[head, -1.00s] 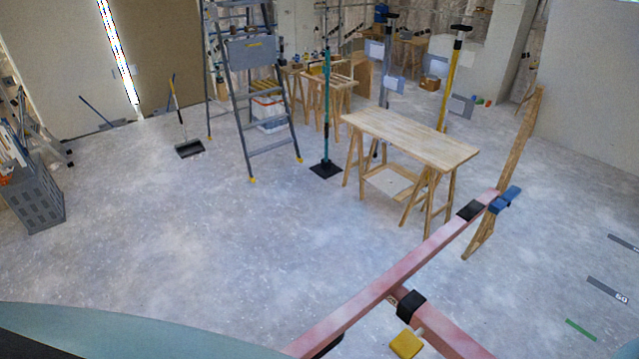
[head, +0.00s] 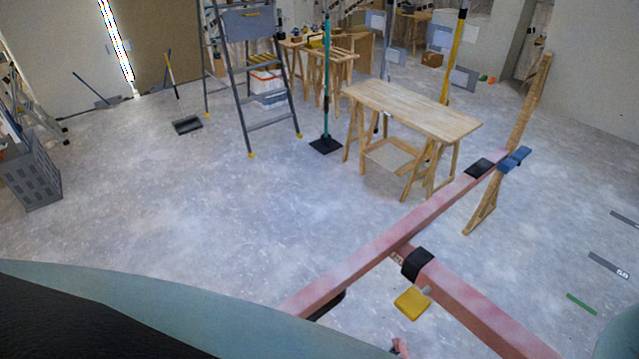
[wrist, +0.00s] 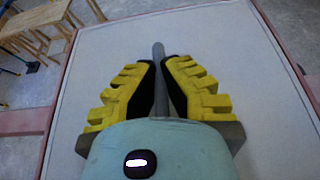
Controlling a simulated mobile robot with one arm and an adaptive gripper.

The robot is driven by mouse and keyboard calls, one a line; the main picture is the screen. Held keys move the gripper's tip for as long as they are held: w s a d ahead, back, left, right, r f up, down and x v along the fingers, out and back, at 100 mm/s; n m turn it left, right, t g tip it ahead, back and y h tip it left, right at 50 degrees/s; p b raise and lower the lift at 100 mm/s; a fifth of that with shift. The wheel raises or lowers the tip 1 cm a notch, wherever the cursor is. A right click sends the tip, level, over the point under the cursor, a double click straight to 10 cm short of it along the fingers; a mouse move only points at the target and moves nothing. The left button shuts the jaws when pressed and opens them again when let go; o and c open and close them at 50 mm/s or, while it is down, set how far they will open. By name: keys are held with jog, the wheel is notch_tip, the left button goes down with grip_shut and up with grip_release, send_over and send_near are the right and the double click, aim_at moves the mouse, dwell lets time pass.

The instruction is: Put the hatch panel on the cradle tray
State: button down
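In the wrist view a large pale flat panel (wrist: 95,62), which I take as the hatch panel, lies under my gripper (wrist: 161,62). A grey bar (wrist: 160,50) stands out from its middle. My yellow-and-black fingers are close together with the bar between them, and the pads appear to press on it. The panel does not show in the head view. A pink beam frame (head: 385,247) with black pads crosses the lower right there. Pink beams also show beside the panel in the wrist view (wrist: 25,121). I cannot tell for sure which thing is the cradle tray.
A wooden trestle table (head: 415,112) stands beyond the pink frame, with a wooden upright (head: 520,115) to its right. A stepladder (head: 243,80), a teal prop (head: 326,90) and a grey crate (head: 30,175) stand farther off. The floor at centre left is clear.

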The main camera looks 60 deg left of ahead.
jog(key=shift+w+r, duration=0.1)
jog(key=shift+r, duration=0.1)
jog(key=c, duration=1.6)
grip_release()
jog(key=shift+f, duration=0.2)
jog(key=o, duration=0.5)
jog(key=shift+c, duration=0.2)
jog(key=b+v, duration=0.4)
jog(key=v, duration=0.7)
jog(key=shift+f, duration=0.1)
jog(key=shift+s+r, duration=0.3)
jog(key=shift+s, duration=0.25)
